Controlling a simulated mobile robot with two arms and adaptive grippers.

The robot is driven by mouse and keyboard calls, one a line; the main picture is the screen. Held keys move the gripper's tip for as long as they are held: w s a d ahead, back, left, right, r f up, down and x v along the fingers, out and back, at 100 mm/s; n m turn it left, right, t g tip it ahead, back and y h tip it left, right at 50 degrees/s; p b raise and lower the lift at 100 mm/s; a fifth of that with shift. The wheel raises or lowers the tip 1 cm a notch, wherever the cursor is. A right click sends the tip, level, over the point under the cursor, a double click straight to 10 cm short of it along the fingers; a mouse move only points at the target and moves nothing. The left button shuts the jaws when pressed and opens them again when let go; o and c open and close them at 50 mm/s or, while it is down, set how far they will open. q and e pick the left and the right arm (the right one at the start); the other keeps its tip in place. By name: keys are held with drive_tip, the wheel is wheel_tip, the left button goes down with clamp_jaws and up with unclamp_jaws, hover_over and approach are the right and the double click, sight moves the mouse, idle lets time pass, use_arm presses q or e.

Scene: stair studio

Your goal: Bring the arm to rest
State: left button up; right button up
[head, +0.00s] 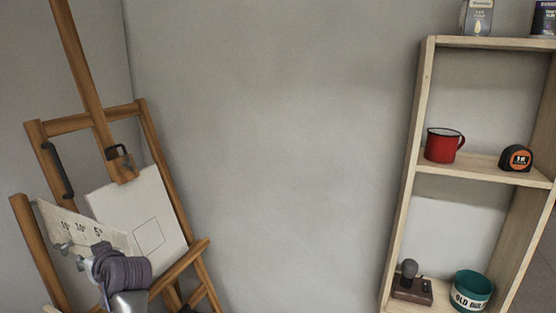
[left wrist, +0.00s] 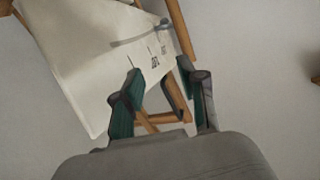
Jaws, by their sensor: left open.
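My left gripper (head: 72,254) is at the lower left of the head view, in front of the wooden easel (head: 88,120). In the left wrist view its two fingers (left wrist: 158,76) stand apart, with nothing clearly held between them. A pale sheet with dark printed marks (head: 85,228) shows just behind the fingers in the head view. It also shows beyond the fingers in the left wrist view (left wrist: 85,60). I cannot tell whether the gripper touches it. My right gripper is in neither view.
A white canvas with a drawn square (head: 172,215) rests on the easel. At right, a wooden shelf (head: 422,120) holds a red mug (head: 442,146), a tape measure (head: 515,158), a teal container (head: 470,290) and a brown-based object (head: 411,289). Bare wall lies between.

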use_arm(q)
drive_tip(key=s+d+f+m+h, duration=0.3)
drive_tip(key=s+d+f, duration=0.1)
drive_tip(key=s+f, duration=0.35)
drive_tip(key=s+d+f+m+h, duration=0.2)
drive_tip(key=s+d+f+m, duration=0.15)
drive_tip(key=s+f, duration=0.4)
drive_tip(key=s+d+f+m+g+h, duration=0.3)
drive_tip(key=s+d+f, duration=0.3)
drive_tip(key=s, duration=0.4)
drive_tip(key=s+d+f+m+g+h, duration=0.2)
drive_tip(key=s+d+f+h, duration=0.15)
drive_tip(key=s+d, duration=0.6)
wheel_tip(320, 180, down, 27)
drive_tip(key=s+a+g, duration=0.1)
drive_tip(key=s, duration=0.2)
drive_tip(key=s+a+f+g, duration=0.1)
drive_tip(key=s+a+f, duration=0.2)
drive_tip(key=s+f, duration=1.2)
drive_tip(key=shift+s+f+b, duration=0.15)
drive_tip(key=shift+s+b, duration=0.2)
drive_tip(key=shift+b, duration=0.05)
drive_tip(key=shift+m, duration=0.25)
